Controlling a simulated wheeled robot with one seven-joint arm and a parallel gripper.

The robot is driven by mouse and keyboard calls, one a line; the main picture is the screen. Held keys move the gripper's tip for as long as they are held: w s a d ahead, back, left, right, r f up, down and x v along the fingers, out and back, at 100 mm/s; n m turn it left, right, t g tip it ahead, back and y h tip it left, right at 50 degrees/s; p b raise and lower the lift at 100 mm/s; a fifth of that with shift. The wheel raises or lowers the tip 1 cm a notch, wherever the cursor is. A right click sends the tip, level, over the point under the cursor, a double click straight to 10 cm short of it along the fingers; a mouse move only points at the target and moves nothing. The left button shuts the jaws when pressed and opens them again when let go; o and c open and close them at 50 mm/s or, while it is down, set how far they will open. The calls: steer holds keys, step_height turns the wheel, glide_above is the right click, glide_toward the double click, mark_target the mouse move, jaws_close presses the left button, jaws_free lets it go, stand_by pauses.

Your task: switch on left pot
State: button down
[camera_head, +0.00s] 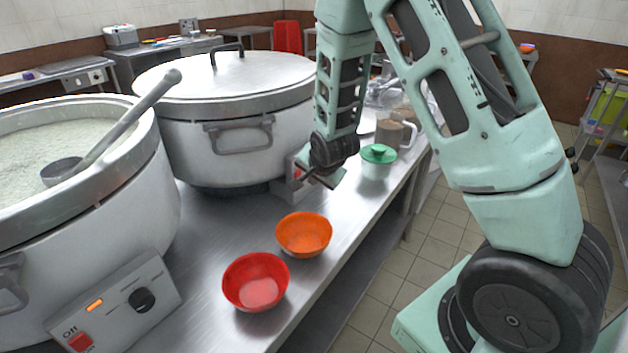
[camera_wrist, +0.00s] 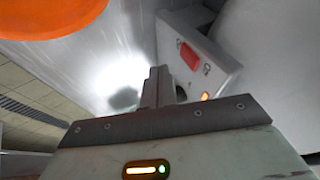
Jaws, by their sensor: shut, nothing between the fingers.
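The left pot (camera_head: 70,240) is a large steel stockpot of white congee, uncovered, with a ladle (camera_head: 125,115) in it. Its control box (camera_head: 118,315) has a red switch (camera_head: 80,342), an orange lit lamp (camera_head: 95,304) and a black knob (camera_head: 142,300). The right pot (camera_head: 215,125) has a lid on. My gripper (camera_head: 325,180) is shut and empty beside that pot's control box. In the wrist view the fingers (camera_wrist: 157,85) are together close to a box with a red switch (camera_wrist: 189,56) and a lit orange lamp (camera_wrist: 205,96). I cannot tell whether they touch it.
An orange bowl (camera_head: 304,234) and a red bowl (camera_head: 255,281) stand on the steel counter (camera_head: 205,235) in front of the pots. A green-lidded container (camera_head: 378,160) and a brown jug (camera_head: 398,132) stand beyond my gripper. Floor is open right of the counter.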

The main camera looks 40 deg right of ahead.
steer(key=s+v, duration=0.1)
steer(key=v, duration=0.9)
steer(key=shift+s+d+f, duration=0.25)
steer(key=shift+f, duration=0.05)
